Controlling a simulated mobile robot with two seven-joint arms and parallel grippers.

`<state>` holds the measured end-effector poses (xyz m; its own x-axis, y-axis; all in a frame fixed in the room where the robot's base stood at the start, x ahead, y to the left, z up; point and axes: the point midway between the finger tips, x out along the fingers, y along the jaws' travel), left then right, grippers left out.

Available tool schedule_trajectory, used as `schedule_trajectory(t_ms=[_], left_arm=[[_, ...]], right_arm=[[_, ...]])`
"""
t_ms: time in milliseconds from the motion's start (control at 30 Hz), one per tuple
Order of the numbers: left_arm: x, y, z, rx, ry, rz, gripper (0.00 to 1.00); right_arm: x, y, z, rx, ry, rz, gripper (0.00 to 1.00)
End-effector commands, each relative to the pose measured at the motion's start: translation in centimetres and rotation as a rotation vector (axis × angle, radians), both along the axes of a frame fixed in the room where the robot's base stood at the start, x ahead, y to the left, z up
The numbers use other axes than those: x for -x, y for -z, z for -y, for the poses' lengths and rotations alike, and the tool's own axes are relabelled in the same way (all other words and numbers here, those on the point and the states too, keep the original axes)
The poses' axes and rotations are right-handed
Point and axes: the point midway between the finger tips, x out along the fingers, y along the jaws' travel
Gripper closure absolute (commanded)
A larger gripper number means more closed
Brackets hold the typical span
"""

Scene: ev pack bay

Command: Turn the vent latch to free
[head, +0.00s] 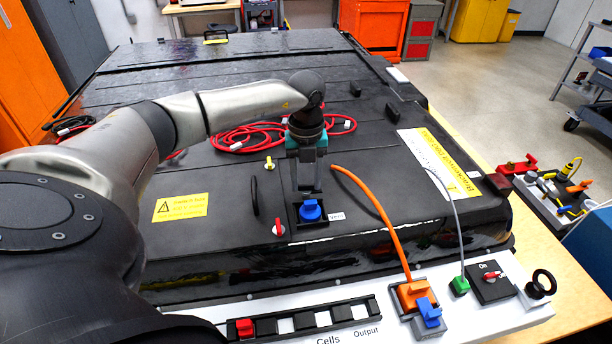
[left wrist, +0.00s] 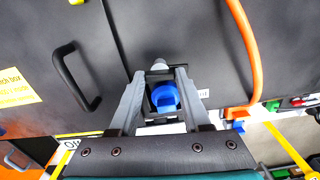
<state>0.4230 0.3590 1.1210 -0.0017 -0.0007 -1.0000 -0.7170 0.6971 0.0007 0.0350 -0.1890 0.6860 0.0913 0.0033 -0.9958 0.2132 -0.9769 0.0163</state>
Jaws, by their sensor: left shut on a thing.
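The vent latch is a blue knob (head: 310,211) on a dark base near the front edge of the black battery pack lid (head: 205,235), beside a small white label. My left gripper (head: 308,196) reaches down onto it from above. In the left wrist view the blue latch (left wrist: 166,97) sits between the two grey fingers of my left gripper (left wrist: 163,85), which are shut on it. The fingers partly cover the latch, and I cannot tell its exact turn angle. My right gripper is not in view.
An orange cable (head: 377,212) arches just right of the latch to an orange plug (head: 412,294). A black handle (head: 255,196) and a red-topped pin (head: 278,227) stand to its left. Red cable coils (head: 240,139) lie behind. A white panel (head: 375,335) runs along the front.

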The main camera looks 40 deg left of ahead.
Motion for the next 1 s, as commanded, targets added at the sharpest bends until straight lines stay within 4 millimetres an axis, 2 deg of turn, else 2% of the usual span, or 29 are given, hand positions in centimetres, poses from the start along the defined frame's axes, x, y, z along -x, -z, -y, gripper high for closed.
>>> schedule_trajectory(t_ms=[300, 800, 833, 1000], left_arm=[[-0.17, -0.24, -0.13, -0.002, -0.106, 0.006, 1.0], [-0.2, -0.25, -0.17, -0.002, -0.124, 0.008, 1.0], [-0.2, -0.25, -0.17, -0.002, -0.124, 0.008, 0.5], [-0.13, -0.17, -0.12, -0.002, -0.122, 0.006, 0.31]], right_arm=[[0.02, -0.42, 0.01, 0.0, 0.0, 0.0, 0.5], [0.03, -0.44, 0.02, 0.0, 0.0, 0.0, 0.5], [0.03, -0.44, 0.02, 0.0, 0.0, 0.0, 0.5], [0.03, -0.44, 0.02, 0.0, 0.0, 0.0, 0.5]])
